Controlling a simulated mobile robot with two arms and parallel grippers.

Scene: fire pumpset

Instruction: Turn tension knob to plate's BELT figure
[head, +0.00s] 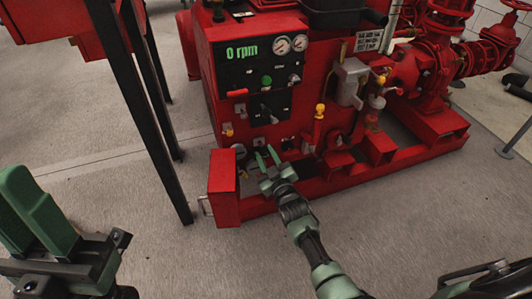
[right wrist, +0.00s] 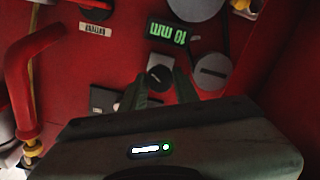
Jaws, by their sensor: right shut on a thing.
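My right gripper (head: 266,152) is at the lower front of the red pumpset (head: 205,80). In the right wrist view its two green fingers (right wrist: 160,82) are on either side of a small dark round knob (right wrist: 160,77), shut on it. A display (right wrist: 167,37) close by shows "10 mm" in green, upside down in that view. The white plate (head: 368,41) with dark lettering is at the pumpset's upper right; its figures are too small to read.
A panel reads "0 rpm" (head: 242,52) beside two gauges (head: 290,43). A grey slotted disc (right wrist: 212,71) is close to my right fingers. A red pipe (right wrist: 25,75) runs at the wrist view's left. Black posts (head: 135,90) stand left of the pumpset; open floor (head: 110,190) lies in front.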

